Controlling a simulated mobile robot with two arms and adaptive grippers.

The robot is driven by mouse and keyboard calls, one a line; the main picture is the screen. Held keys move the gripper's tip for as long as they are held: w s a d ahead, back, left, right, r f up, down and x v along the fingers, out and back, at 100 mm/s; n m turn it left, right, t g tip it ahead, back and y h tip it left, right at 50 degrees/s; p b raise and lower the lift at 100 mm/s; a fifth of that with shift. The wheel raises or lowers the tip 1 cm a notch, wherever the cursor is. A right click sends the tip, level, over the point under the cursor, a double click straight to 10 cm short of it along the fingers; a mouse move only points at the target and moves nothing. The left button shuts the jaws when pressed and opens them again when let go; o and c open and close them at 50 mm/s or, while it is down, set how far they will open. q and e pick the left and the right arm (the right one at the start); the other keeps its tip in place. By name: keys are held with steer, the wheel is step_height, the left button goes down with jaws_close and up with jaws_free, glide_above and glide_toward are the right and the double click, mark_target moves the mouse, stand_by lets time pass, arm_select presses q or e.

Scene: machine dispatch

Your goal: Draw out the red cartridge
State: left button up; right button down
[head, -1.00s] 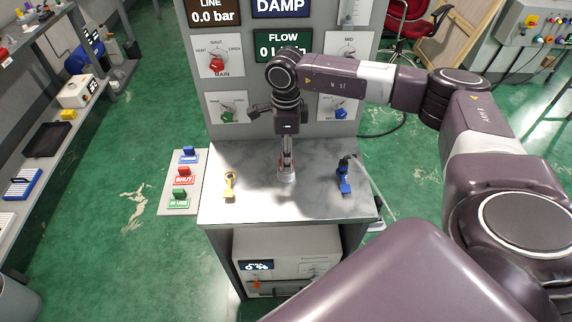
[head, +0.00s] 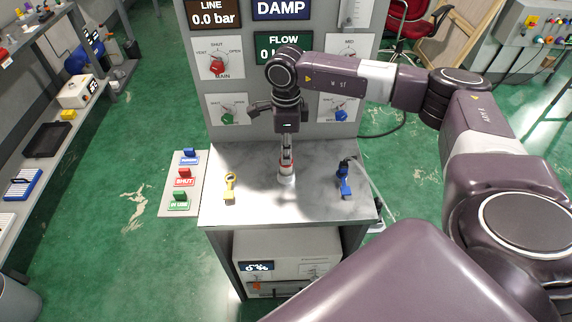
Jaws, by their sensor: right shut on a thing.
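The red cartridge (head: 287,163) shows as a small red band on top of a pale, round holder (head: 286,179) at the middle of the grey bench top. My right gripper (head: 287,152) comes straight down over it and is shut on it. The cartridge is upright. The fingers hide its upper part, and I cannot tell how much of it is still inside the holder. My left gripper is not in view.
A panel (head: 240,75) with gauges and knobs rises behind. The bench front is clear.

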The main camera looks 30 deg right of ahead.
steer(key=shift+s+r+p, duration=0.15)
steer(key=shift+r+p, duration=0.15)
steer(key=shift+r, duration=0.9)
steer(key=shift+r+p, duration=1.45)
steer(key=shift+r, duration=0.7)
